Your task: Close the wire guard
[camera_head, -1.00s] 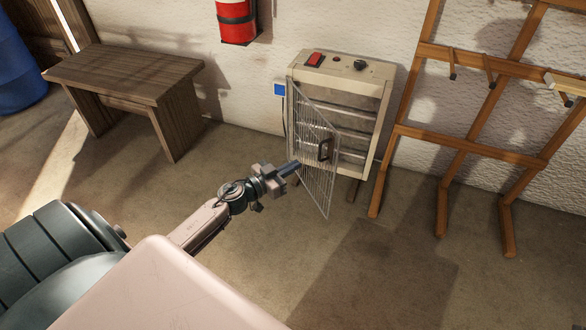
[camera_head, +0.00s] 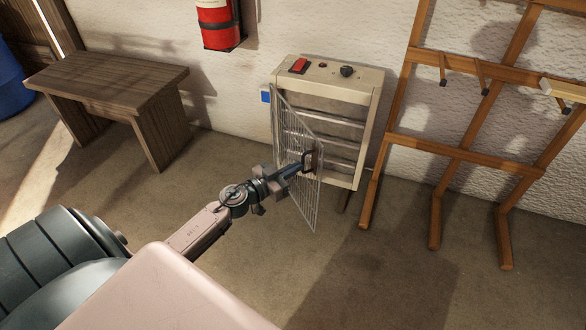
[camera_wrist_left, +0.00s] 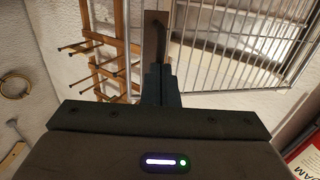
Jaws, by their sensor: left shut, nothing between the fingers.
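The wire guard (camera_head: 300,170) is a grid door hinged at the left side of a cream heater cabinet (camera_head: 372,110). It stands open, swung out toward me. Its dark handle (camera_head: 312,160) is near its free edge. My left gripper (camera_head: 304,167) is shut and empty, with its fingertips at the guard beside the handle; I cannot tell whether they touch. In the left wrist view the shut fingers (camera_wrist_left: 158,82) point at the handle (camera_wrist_left: 157,35), with the guard's bars (camera_wrist_left: 225,45) to the right. My right gripper is out of view.
A wooden bench (camera_head: 110,85) stands at the left by the wall. A red extinguisher (camera_head: 218,22) hangs above. A wooden rack with pegs (camera_head: 450,150) stands close to the cabinet's right. The floor in front of the guard (camera_head: 350,270) is clear.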

